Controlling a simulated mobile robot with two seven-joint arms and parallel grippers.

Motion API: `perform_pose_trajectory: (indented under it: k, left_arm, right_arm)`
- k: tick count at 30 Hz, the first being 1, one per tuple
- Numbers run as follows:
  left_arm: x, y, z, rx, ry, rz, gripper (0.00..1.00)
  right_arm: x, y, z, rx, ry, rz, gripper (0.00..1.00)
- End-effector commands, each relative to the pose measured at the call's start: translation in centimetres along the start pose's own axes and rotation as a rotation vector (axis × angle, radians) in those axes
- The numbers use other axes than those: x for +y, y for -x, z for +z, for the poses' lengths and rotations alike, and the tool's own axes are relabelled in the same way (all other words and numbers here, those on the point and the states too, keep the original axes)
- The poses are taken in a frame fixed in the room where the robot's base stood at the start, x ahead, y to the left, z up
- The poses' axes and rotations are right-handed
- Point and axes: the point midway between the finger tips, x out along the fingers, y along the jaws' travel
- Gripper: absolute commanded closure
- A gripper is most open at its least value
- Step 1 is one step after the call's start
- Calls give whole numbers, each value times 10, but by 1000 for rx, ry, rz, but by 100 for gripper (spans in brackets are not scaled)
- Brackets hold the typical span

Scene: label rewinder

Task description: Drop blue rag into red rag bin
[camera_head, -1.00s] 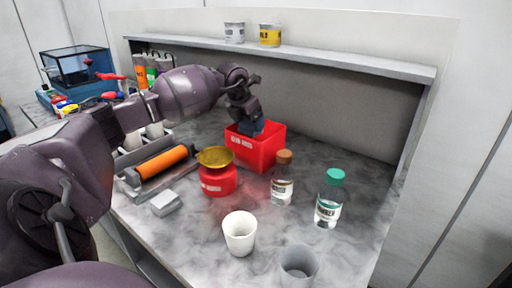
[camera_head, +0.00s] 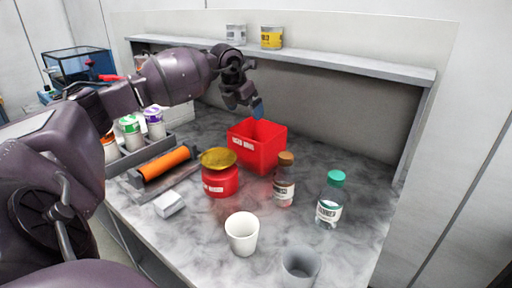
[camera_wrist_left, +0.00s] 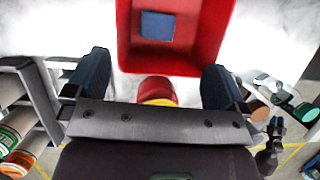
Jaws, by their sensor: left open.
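The red rag bin (camera_head: 266,157) stands on the table toward the back. The blue rag (camera_wrist_left: 157,25) lies on its floor in the left wrist view; the bin's walls hide it in the head view. My left gripper (camera_head: 246,110) is above the bin's rim. In the left wrist view my left gripper (camera_wrist_left: 155,85) is open, its two dark fingers wide apart with nothing between them.
A red pot with a yellow lid (camera_head: 220,180), a brown-capped bottle (camera_head: 284,182) and a green-capped bottle (camera_head: 331,200) stand near the bin. Two cups (camera_head: 242,233) are in front. An orange roller (camera_head: 165,163) is left. A shelf (camera_head: 330,62) with cans runs behind.

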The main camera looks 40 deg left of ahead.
Motion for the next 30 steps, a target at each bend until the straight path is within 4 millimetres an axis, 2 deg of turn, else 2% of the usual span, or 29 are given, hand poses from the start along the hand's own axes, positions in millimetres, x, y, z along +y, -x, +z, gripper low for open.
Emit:
perform_pose_trajectory:
  k: [3, 10, 30]
  left_arm:
    - [0, 22, 0, -3, -1, 0, 0]
    - [-1, 44, 0, 1, -1, -2, 0]
    - [-2, 47, 0, 1, -1, -3, 0]
  right_arm:
    - [2, 1, 1, -3, 5, 0, 57]
    - [2, 3, 5, -13, 6, 2, 57]
    - [-2, 1, -1, 0, -11, 2, 57]
